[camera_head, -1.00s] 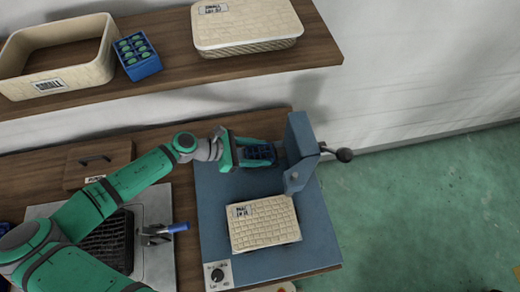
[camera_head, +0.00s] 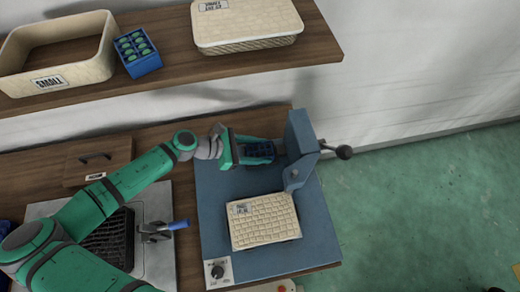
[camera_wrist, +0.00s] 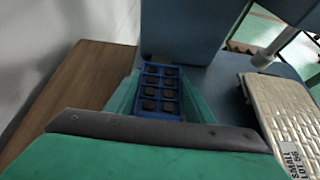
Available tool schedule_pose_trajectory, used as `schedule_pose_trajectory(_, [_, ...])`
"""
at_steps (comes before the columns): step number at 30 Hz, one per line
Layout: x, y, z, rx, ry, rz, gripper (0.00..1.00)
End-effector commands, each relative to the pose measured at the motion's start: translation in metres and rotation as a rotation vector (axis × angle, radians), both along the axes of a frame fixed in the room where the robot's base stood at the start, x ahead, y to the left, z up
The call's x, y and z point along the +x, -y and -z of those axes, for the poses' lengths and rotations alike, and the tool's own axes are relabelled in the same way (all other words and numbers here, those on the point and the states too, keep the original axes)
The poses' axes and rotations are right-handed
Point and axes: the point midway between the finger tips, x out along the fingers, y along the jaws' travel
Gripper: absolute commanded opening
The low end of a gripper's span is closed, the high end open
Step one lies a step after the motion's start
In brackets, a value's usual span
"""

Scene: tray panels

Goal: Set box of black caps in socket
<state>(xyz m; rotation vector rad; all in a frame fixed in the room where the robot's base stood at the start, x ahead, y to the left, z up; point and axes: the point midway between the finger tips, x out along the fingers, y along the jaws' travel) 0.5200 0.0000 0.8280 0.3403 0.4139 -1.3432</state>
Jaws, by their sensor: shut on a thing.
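The box of black caps (camera_wrist: 158,90) is blue, with several dark caps in rows. My gripper (camera_head: 256,152) is shut on it, with a green finger along each side in the wrist view. In the head view the box (camera_head: 262,150) is over the back left part of the blue press (camera_head: 213,200), beside the press's upright column (camera_head: 301,137). I cannot tell whether the box touches the surface below. No socket shows clearly; the box and gripper cover that spot.
A woven cream-coloured lidded box (camera_head: 264,221) sits on the press's front part. The press has a black-knobbed lever (camera_head: 343,152) at right. A clamp with a blue handle (camera_head: 178,225) stands left. A shelf above holds a basket (camera_head: 62,82), a blue box of green caps (camera_head: 138,55) and another woven box (camera_head: 245,27).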

Motion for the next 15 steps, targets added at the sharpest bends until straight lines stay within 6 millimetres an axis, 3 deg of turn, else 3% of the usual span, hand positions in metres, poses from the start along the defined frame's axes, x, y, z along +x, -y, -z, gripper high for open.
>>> schedule_pose_trajectory(15, [-0.0002,-0.0002,0.0139,0.009,-0.003,-0.003,0.22])
